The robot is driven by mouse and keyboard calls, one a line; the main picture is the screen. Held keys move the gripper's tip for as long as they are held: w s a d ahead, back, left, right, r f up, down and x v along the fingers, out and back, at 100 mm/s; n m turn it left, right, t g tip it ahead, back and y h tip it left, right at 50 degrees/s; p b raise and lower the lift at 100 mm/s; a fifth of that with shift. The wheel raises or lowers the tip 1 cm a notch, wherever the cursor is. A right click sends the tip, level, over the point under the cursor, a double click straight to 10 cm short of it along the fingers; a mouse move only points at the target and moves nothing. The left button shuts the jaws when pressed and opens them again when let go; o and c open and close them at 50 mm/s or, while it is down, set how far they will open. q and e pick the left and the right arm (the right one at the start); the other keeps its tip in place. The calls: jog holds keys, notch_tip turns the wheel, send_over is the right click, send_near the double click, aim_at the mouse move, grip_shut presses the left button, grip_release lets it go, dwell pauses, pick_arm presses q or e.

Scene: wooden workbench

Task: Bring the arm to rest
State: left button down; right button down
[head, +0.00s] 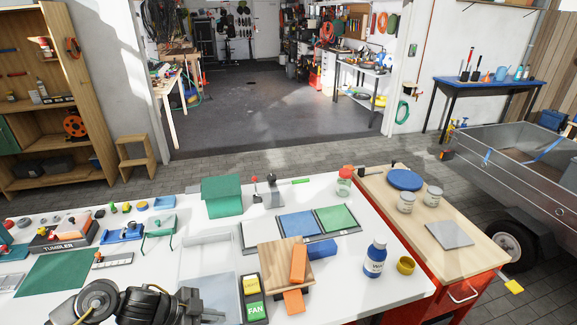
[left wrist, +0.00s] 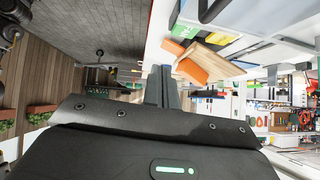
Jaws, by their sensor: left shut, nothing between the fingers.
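My left arm comes in at the bottom left of the head view, low in front of the workbench (head: 345,308). My left gripper (head: 212,314) is at the lower edge of that view, partly cut off, left of the yellow and green FAN buttons. In the left wrist view its two dark fingers (left wrist: 161,86) are together with nothing between them. The wrist view is tilted, with the bench top at the upper right, apart from the fingers. My right gripper is not in view.
A wooden board (head: 284,262) with orange blocks (head: 299,264) lies near the front middle. A green mat (head: 55,277) and a TUMBLER unit (head: 62,245) are at left. The bench's front right is clear.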

pick_arm(q)
jog(key=s+a+f+n+y, duration=0.2)
jog(key=s+a+n+y, duration=0.15)
jog(key=s+n, duration=0.55)
jog(key=s+a+f+n+y, duration=0.25)
jog(key=s+n+y, duration=0.2)
jog(key=s, duration=0.75)
notch_tip(320, 180, down, 26)
jog(key=f+g+b, duration=0.1)
jog(key=b, duration=0.2)
jog(key=s+a+f+g+y+b, duration=0.1)
jog(key=s+a+f+b, duration=0.1)
jog(key=s+f, duration=1.5)
notch_tip(320, 180, down, 3)
jog(key=shift+s+a+r+m+b, duration=0.2)
jog(key=shift+s+a+m+b, duration=0.2)
jog(key=shift+a, duration=0.1)
